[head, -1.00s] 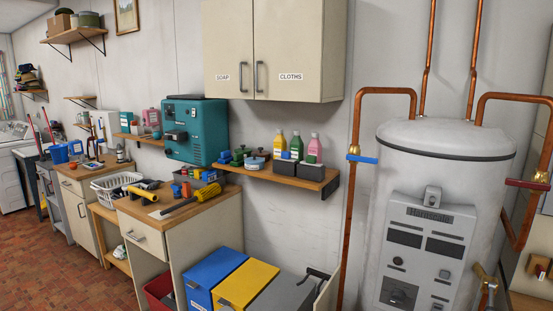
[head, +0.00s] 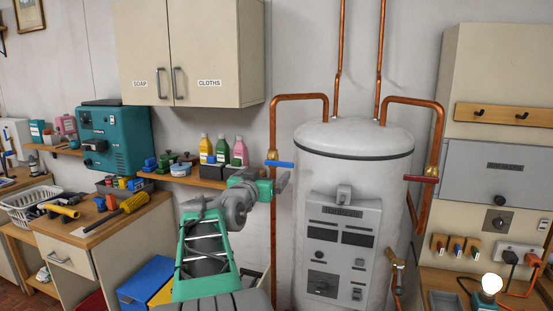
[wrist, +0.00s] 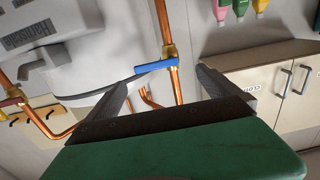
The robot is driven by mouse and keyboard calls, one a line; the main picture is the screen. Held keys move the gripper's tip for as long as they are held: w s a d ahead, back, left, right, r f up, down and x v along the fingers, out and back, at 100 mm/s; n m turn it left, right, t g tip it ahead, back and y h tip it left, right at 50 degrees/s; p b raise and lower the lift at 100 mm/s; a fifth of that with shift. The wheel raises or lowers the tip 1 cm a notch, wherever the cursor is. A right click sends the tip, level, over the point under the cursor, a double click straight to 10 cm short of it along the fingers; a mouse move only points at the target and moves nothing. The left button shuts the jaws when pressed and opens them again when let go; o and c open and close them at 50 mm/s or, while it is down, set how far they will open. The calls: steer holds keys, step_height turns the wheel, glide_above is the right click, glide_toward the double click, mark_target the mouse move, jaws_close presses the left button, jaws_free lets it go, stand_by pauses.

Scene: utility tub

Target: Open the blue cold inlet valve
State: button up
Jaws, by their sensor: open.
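The blue valve lever (head: 280,164) sits on a brass fitting on the vertical copper pipe (head: 273,225) left of the white tank (head: 352,140). The lever lies crosswise to the pipe, pointing right. My gripper (head: 282,182) is just below the lever in the head view. In the wrist view, which is tilted and roughly upside down, my open gripper (wrist: 161,78) has the blue lever (wrist: 157,67) ahead, between its fingertips. The jaws hold nothing; whether a finger touches the lever I cannot tell.
A red lever (head: 421,179) is on the tank's right pipe. A shelf (head: 205,182) with bottles is left of the blue lever, below the cupboard (head: 190,55). A workbench with tools (head: 105,225) stands at left.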

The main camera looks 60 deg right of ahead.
mark_target(279, 162)
steer(key=d+p, duration=0.1)
steer(key=d, duration=0.1)
steer(key=d+p, duration=0.1)
steer(key=d, duration=0.2)
steer(key=d+r+p, duration=0.1)
steer(key=d, duration=0.2)
steer(key=shift+w, duration=0.25)
steer(key=shift+d+f, duration=0.15)
steer(key=shift+c, duration=0.3)
steer(key=c, duration=1.8)
